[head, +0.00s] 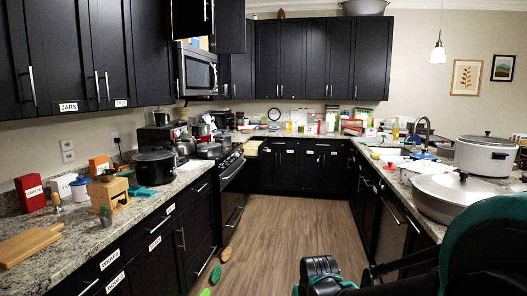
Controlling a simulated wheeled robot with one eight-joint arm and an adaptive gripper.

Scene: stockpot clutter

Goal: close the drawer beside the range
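The range (231,170) stands along the left counter run, with pots on its top and its dark oven front facing the aisle. Just beyond it, near the back corner, a pale wooden edge (249,147) shows at drawer height and looks like a drawer standing open; it is small and its contents cannot be made out. The drawers on the near side of the range, such as the labelled one (162,222), look flush. My gripper (320,270) seems to be the dark ribbed part low in the picture, over the floor and well short of the range; its fingers are not clear.
The wooden floor aisle (285,225) is mostly clear. Small green and brown items (212,272) lie by the left cabinets. The right counter carries a large lidded pot (452,197) and a white stockpot (485,155). An upper cabinet door (230,25) appears open above the microwave (196,72).

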